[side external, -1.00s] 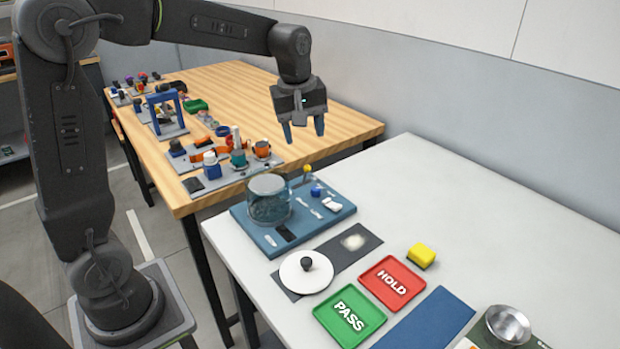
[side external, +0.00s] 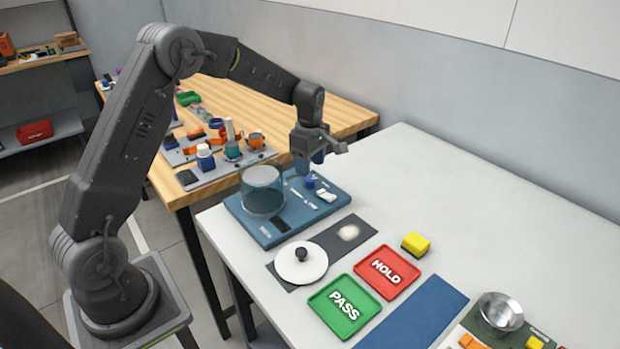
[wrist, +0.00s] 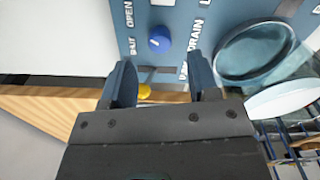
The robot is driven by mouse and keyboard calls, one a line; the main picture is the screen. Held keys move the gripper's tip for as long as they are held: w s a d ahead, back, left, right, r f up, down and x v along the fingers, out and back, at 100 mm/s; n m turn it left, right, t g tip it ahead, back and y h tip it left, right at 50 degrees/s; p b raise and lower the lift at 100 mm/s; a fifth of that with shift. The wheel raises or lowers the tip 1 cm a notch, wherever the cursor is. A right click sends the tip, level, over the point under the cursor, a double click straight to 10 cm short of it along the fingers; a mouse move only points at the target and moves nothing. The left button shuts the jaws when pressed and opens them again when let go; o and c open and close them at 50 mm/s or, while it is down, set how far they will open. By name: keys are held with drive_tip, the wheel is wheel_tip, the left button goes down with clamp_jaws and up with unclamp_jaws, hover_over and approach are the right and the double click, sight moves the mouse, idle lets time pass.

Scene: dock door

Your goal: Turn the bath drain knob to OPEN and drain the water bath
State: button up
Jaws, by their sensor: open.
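The blue knob (side external: 309,182) sits on the blue base plate (side external: 275,235) beside the clear water bath (side external: 263,195). In the wrist view the knob (wrist: 160,39) lies just beyond my fingertips, among the printed words OPEN and DRAIN. I cannot tell which way it points. The round glass bath (wrist: 258,52) is to its right; its water level is unclear. My gripper (side external: 310,165) is over the far part of the plate, pointing down. In the wrist view its two fingers (wrist: 161,75) are apart, with nothing held. A yellow knob (wrist: 144,91) shows between them, nearer my palm.
A small white piece (side external: 326,196) lies on the plate near the knob. A white disc with a black knob (side external: 301,264), a green PASS tray (side external: 345,307), a red HOLD tray (side external: 387,272) and a yellow block (side external: 415,243) are nearer.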

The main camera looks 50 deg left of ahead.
sight(310, 179)
drive_tip(key=shift+f, duration=2.55)
drive_tip(key=c, duration=0.9)
drive_tip(key=shift+m, duration=1.5)
drive_tip(key=o, duration=0.9)
drive_tip(key=shift+r, duration=0.1)
wheel_tip(310, 179, up, 14)
